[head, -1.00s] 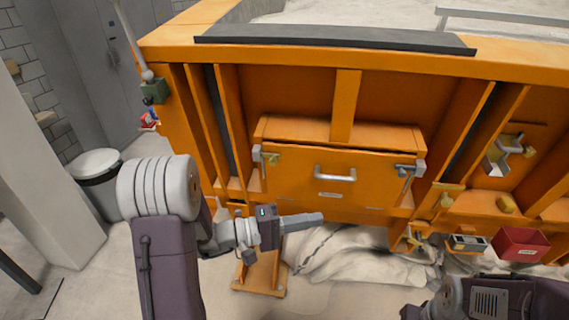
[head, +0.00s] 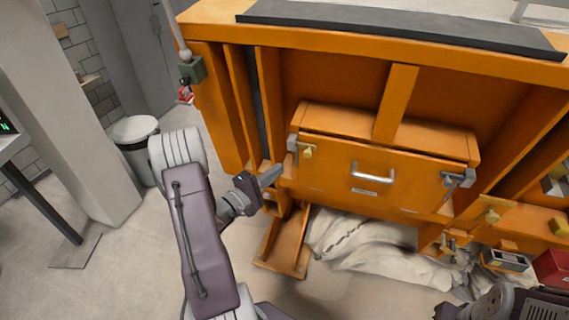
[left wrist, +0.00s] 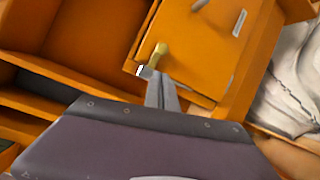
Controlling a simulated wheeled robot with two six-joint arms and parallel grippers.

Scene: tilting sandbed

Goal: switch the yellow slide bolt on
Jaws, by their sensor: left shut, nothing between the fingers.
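A small yellow latch piece (head: 308,152) sits at the upper left corner of the orange hatch (head: 335,173), beside a grey bracket. It also shows in the left wrist view (left wrist: 159,51), just beyond my fingertips. I cannot tell for sure that it is the slide bolt, or its setting. My left gripper (head: 279,170) is shut and empty, pointing right, at the hatch's left side, below the yellow piece. In the left wrist view the gripper (left wrist: 160,80) appears close to the piece; contact cannot be told. Part of my right arm shows at the lower right; its fingers are out of view.
The hatch has a silver handle (head: 373,173) and a grey latch (head: 457,180) at its right. More yellow fittings (head: 492,216) and a red box (head: 553,267) are at the right. An orange foot (head: 283,250) and pale sacking (head: 365,243) lie below. The floor at left is open.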

